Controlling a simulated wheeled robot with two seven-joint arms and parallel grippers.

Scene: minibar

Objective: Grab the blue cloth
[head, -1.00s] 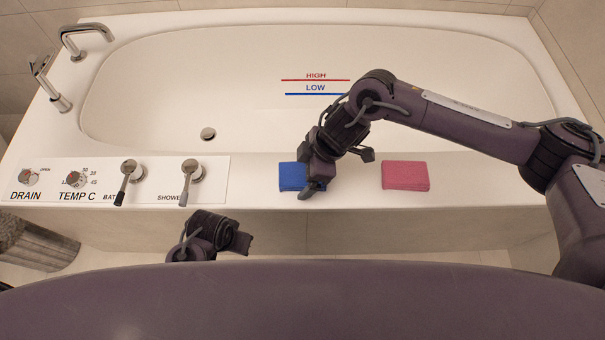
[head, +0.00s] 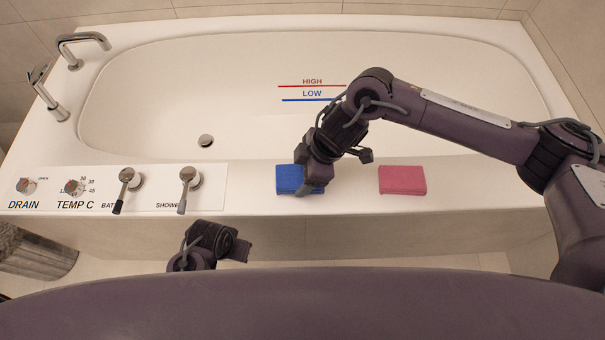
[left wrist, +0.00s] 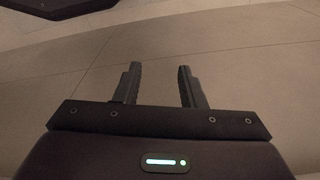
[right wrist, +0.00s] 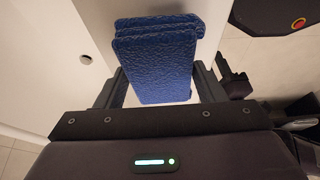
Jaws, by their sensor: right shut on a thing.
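The blue cloth (head: 289,179) is a folded pad on the front rim of the bathtub (head: 340,200), partly hidden by my right gripper (head: 309,190). In the right wrist view the blue cloth (right wrist: 160,60) lies between the two fingers of my right gripper (right wrist: 160,88), which is shut on it. Whether the cloth is lifted off the rim cannot be told. My left gripper (left wrist: 160,85) is open and empty in the left wrist view, with bare floor beyond it. In the head view it is low in front of the tub.
A pink cloth (head: 402,180) lies on the rim to the right of the blue one. A control panel (head: 145,190) with knobs and levers is at the left, with a faucet (head: 85,40) behind it. The tub basin (head: 215,90) is empty.

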